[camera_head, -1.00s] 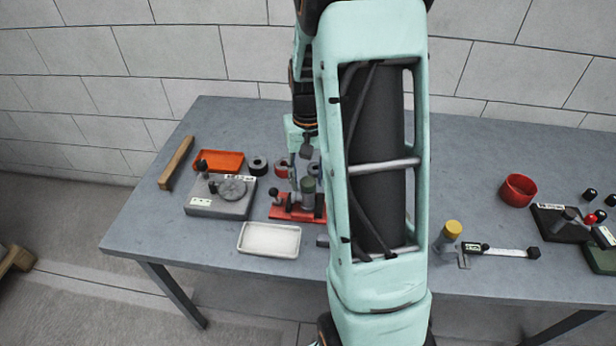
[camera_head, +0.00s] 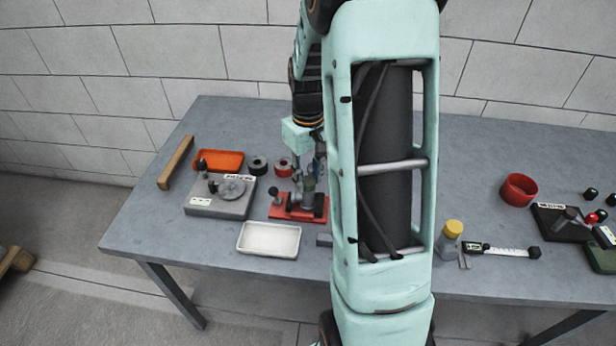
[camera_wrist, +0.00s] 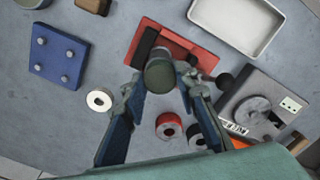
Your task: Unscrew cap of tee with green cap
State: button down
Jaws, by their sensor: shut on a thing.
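The tee with the green cap (camera_head: 308,185) stands upright in a red holder (camera_head: 285,211) on the table, partly hidden by my arm. In the wrist view the dark green cap (camera_wrist: 159,76) faces the camera, over the red holder (camera_wrist: 187,45). My gripper (camera_wrist: 160,82) has its blue-grey fingers on either side of the cap, shut on it. In the head view my gripper (camera_head: 312,172) comes down on the cap from above; its fingertips are small and partly hidden there.
A white tray (camera_head: 268,252) lies in front of the holder. A grey device (camera_head: 218,205) with a round disc and an orange tray (camera_head: 219,154) are to the left. Black and red rings (camera_head: 283,161) lie behind. A yellow-capped bottle (camera_head: 453,232) stands right of my arm.

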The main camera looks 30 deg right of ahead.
dwell(0.3)
jog(key=n, duration=0.4)
jog(key=shift+n, duration=0.3)
jog(key=n+p, duration=0.1)
jog(key=n, duration=0.3)
jog(key=shift+n, duration=0.4)
jog(key=n+p, duration=0.2)
jog(key=shift+r+n, duration=0.2)
jog(key=shift+n, duration=0.1)
jog(key=shift+f+n, duration=0.15)
jog(key=shift+n, duration=0.85)
